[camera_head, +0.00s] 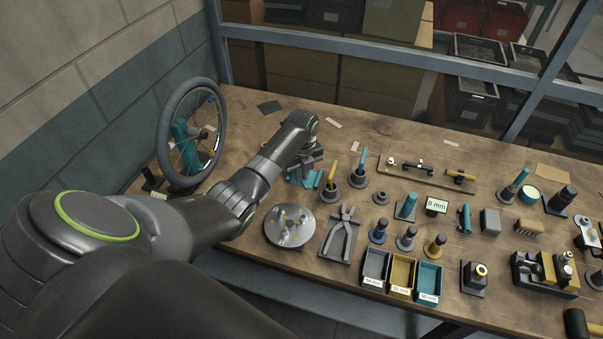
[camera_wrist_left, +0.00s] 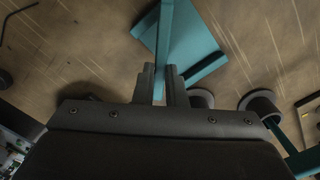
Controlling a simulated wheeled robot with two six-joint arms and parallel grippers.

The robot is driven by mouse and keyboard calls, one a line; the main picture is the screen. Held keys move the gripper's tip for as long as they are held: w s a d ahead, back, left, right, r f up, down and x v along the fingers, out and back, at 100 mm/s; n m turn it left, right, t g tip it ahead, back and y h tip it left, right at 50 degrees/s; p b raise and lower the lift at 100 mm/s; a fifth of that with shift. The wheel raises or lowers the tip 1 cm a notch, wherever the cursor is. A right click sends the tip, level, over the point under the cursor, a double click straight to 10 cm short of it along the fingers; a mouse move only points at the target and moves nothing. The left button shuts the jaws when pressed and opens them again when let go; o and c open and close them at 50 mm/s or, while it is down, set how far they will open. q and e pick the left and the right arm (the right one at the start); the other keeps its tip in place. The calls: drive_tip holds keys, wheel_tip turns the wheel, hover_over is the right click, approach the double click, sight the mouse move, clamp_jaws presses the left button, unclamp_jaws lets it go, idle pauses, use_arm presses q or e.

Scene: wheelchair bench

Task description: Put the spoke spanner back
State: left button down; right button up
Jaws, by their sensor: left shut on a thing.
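My left gripper (camera_head: 305,172) reaches low over the bench behind the round metal dish. In the left wrist view its two fingers (camera_wrist_left: 162,88) are shut on a thin teal piece (camera_wrist_left: 164,45), which looks like the spoke spanner. The fingers hide its gripped end. A flat teal stand (camera_wrist_left: 196,40) lies just beyond and under it; in the head view its teal parts (camera_head: 312,180) show beside the gripper. I cannot tell whether the held piece touches the stand. My right gripper is not in view.
A spoked wheel (camera_head: 190,130) stands at the left. A round metal dish (camera_head: 290,238), pliers (camera_head: 342,232) on a tray and a holder with a yellow-handled tool (camera_head: 330,176) stand close by. Small bins (camera_head: 402,275) line the front edge. The bench behind the gripper is mostly clear.

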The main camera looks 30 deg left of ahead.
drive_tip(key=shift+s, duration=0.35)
use_arm(q)
drive_tip(key=shift+f+b, duration=0.3)
drive_tip(key=shift+f, duration=0.2)
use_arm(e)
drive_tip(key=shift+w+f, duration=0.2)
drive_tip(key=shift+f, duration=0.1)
use_arm(q)
drive_tip(key=c, duration=1.4)
unclamp_jaws()
drive_tip(key=shift+r, duration=0.1)
wheel_tip(320, 180, up, 17)
drive_tip(key=p, duration=0.3)
drive_tip(key=shift+s+d, duration=0.15)
drive_tip(key=shift+d, duration=0.05)
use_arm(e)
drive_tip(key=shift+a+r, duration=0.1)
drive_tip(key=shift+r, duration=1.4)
